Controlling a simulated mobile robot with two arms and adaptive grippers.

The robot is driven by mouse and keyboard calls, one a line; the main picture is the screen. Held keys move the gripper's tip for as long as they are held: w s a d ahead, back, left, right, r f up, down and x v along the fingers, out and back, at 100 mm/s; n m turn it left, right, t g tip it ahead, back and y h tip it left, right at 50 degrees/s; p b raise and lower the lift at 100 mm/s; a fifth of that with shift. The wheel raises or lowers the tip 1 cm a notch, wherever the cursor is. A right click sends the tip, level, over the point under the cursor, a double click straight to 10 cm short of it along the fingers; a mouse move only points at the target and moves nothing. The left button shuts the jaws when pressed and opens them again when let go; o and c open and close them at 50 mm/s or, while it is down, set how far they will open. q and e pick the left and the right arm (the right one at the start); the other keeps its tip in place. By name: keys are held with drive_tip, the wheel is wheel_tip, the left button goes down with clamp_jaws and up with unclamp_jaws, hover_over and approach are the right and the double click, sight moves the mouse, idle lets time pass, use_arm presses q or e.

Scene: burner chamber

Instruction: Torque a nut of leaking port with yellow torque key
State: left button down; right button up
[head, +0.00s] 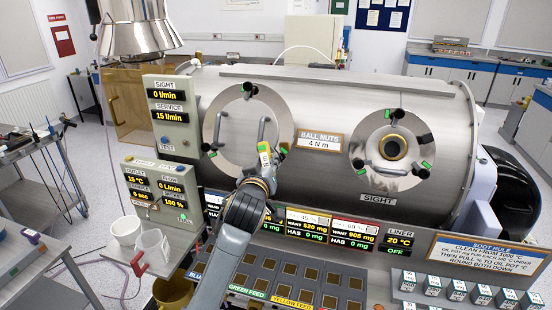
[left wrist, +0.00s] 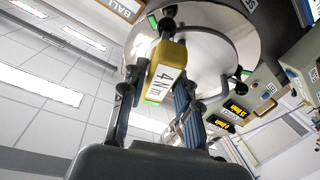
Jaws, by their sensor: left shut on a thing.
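My left gripper (head: 262,172) is shut on the yellow torque key (head: 264,148), in front of the lower right part of the left round port (head: 222,115). In the head view the port has black nuts with green marks at the top (head: 249,88) and lower left (head: 208,149). My right gripper is not in view.
The sight port (head: 392,150) is on the right of the steel chamber (head: 320,95). A "BALL NUTS 4 Nm" sign (head: 320,140) is between the ports. Control panels (head: 172,115) stand at left. Display panels and a feed tray (head: 300,285) lie below the chamber.

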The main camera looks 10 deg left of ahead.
use_arm(q)
drive_tip(key=shift+s+r+p, duration=0.45)
drive_tip(key=shift+s, duration=0.2)
drive_tip(key=shift+s+r, duration=0.25)
drive_tip(key=shift+s, duration=0.35)
drive_tip(key=s, duration=0.1)
drive_tip(key=s+r, duration=0.1)
drive_tip(key=s, duration=0.1)
drive_tip(key=shift+s+r, duration=0.35)
drive_tip(key=shift+r, duration=0.05)
drive_tip(key=shift+w, duration=0.1)
